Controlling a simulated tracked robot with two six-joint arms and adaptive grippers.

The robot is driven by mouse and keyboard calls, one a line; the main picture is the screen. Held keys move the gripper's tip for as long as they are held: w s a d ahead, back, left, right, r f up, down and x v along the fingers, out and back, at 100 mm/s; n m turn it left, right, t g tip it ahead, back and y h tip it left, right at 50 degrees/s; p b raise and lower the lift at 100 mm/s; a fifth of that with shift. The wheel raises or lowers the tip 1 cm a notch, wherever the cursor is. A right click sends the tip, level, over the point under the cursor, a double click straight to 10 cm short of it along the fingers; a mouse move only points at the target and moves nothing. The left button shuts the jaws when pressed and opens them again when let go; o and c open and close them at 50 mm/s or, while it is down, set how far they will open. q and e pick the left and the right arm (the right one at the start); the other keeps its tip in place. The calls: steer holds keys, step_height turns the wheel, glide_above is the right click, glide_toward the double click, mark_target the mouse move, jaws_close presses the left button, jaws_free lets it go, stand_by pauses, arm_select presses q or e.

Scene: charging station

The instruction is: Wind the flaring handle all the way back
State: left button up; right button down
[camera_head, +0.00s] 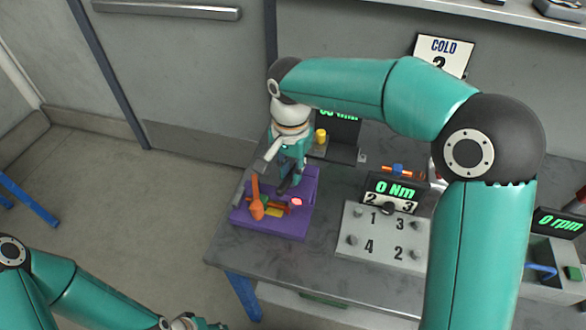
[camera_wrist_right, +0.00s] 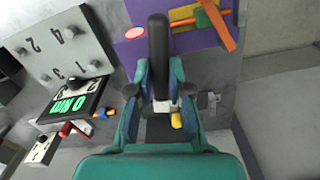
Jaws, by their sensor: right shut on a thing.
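The flaring handle shows in the right wrist view as a dark upright bar (camera_wrist_right: 158,48) between my teal fingers. My right gripper (camera_head: 288,186) is shut on it, over the back part of the purple block (camera_head: 268,228); the fingers also show in the right wrist view (camera_wrist_right: 158,84). The arm and fingers hide most of the handle in the head view. An orange lever (camera_head: 257,207) and a yellow bar (camera_head: 273,212) sit on the purple block, left of the gripper. My left gripper (camera_head: 190,322) is only partly in view at the bottom edge, apart from the table.
A grey panel numbered 1 to 4 (camera_head: 385,233) stands right of the purple block, with a display reading 0 Nm (camera_head: 394,189) behind it. A yellow cylinder (camera_head: 320,136) stands behind the gripper. A 0 rpm display (camera_head: 560,222) is at far right. The table's front left is bare.

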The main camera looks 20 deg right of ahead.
steer(key=n, duration=0.4)
steer(key=shift+p, duration=0.3)
steer(key=n, duration=0.5)
steer(key=shift+p, duration=0.4)
steer(key=n, duration=0.4)
steer(key=shift+p, duration=0.4)
steer(key=shift+n+p, duration=0.3)
steer(key=shift+n, duration=1.8)
steer(key=c, duration=1.1)
jaws_free()
steer(key=shift+s, duration=0.1)
steer(key=shift+r, duration=0.1)
